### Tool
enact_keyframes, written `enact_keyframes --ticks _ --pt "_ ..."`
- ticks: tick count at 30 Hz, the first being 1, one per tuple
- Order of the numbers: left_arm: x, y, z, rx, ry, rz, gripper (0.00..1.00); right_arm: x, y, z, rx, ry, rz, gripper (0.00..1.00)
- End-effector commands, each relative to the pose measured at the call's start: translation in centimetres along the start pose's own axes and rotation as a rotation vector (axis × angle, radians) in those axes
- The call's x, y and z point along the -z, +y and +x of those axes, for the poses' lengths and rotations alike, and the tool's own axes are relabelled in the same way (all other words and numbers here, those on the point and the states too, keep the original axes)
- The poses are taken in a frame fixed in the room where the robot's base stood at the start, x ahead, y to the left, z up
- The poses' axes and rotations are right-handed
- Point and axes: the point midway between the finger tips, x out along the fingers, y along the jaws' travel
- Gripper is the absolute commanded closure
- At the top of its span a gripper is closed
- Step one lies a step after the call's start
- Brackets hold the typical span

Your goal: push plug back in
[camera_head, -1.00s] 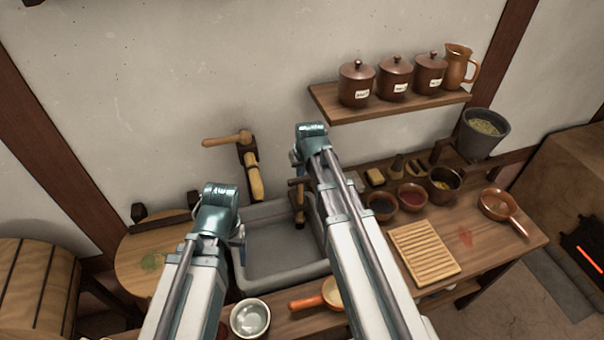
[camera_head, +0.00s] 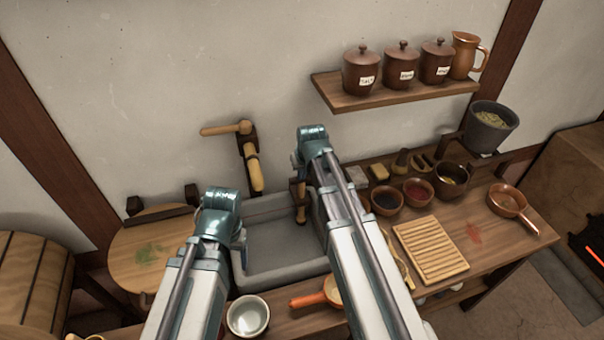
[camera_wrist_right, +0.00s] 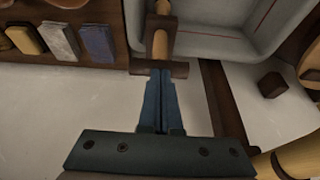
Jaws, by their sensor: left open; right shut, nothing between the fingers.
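A wooden peg with a dark crossbar (camera_head: 300,203), which seems to be the plug, is at the right part of the stone sink (camera_head: 268,276), partly hidden by my right arm. In the right wrist view, its pale shaft (camera_wrist_right: 161,45) runs away beyond the crossbar over the sink's edge. My right gripper (camera_wrist_right: 161,76) is shut and empty. Its tips are right at the crossbar, in line with the shaft; contact is not certain. My left gripper (camera_head: 238,243) hangs at the sink's left side, mostly hidden behind its wrist, open and away from the peg.
A wooden tap (camera_head: 254,176) with a side handle is on the wall behind the sink. Bowls and a ribbed board (camera_head: 431,249) occupy the right counter. A shelf (camera_head: 395,96) holds lidded jars.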

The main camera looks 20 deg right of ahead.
Motion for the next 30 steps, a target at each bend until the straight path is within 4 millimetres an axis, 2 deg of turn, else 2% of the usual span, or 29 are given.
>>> enact_keyframes --ticks 1,2,17,23,30 --pt "0.1 0.1 1.1 0.0 0.0 0.0 0.27 -0.4 0.0 1.0 0.0 0.0 0.0 1.0" --pt "0.1 0.1 1.1 0.0 0.0 0.0 0.27 -0.4 0.0 1.1 0.0 0.0 0.0 1.0" --pt "0.0 0.1 0.7 0.0 0.0 0.0 0.27 -0.5 -0.1 0.6 0.001 -0.005 0.0 1.0" --pt "-0.1 -0.1 -0.8 0.0 0.0 0.0 0.27 0.0 -0.1 -0.9 0.0 -0.001 0.0 1.0" --pt "-0.2 -0.4 -4.2 0.0 0.0 0.0 0.27 0.8 -0.2 -4.2 -0.001 0.006 0.0 1.0"
